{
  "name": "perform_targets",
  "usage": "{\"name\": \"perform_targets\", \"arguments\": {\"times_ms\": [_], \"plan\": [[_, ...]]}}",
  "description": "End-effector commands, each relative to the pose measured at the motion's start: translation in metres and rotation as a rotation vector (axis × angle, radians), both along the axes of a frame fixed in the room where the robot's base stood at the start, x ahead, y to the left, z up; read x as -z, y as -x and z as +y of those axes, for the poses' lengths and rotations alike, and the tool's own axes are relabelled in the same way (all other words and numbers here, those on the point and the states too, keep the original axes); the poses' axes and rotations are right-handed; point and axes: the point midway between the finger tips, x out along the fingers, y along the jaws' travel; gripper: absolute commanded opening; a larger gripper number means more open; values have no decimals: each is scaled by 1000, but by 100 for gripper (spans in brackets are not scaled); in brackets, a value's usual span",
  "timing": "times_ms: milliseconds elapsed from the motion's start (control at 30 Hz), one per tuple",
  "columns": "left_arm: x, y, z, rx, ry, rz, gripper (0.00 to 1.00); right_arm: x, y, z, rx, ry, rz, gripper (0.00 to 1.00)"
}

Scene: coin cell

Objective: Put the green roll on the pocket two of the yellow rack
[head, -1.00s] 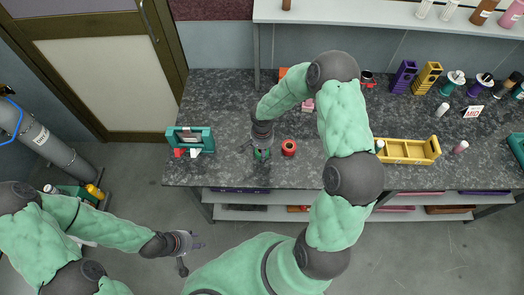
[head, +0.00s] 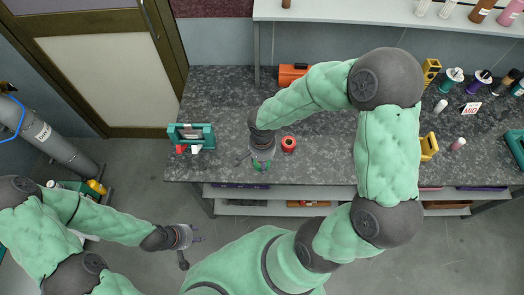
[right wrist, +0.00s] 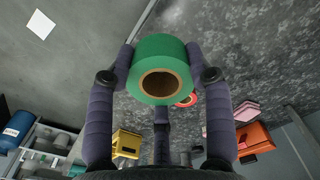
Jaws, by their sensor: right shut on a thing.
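The green roll (right wrist: 160,68), with a brown core, is held between the fingers of my right gripper (right wrist: 160,75) in the right wrist view. In the head view my right gripper (head: 262,158) is over the table's front edge, with a little of the green roll (head: 261,167) showing. A low yellow rack (head: 429,147) is at the right of the table. My right arm hides most of it, including its pockets. My left gripper (head: 188,238) is open and empty, over the floor in front of the table.
A red roll (head: 289,143) lies just right of my right gripper. A teal holder (head: 191,136) stands at the table's left end. An orange box (head: 293,74) is at the back. An upright yellow holder (head: 431,71) and bottles stand at the back right.

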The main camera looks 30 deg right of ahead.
Motion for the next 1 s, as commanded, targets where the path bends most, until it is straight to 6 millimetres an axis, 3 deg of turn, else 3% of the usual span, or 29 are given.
{"name": "perform_targets", "arguments": {"times_ms": [200,467,667,1000], "plan": [[-1,0,0,0,0,0,40,-7,13,8,0,0,-1,15],[1,0,0,0,0,0,40,-7,10,10,-36,1,-1,15],[9,0,0,0,0,0,40,0,-20,15,-245,3,-1,15],[23,0,0,0,0,0,40,11,-83,32,-735,3,0,15]]}}
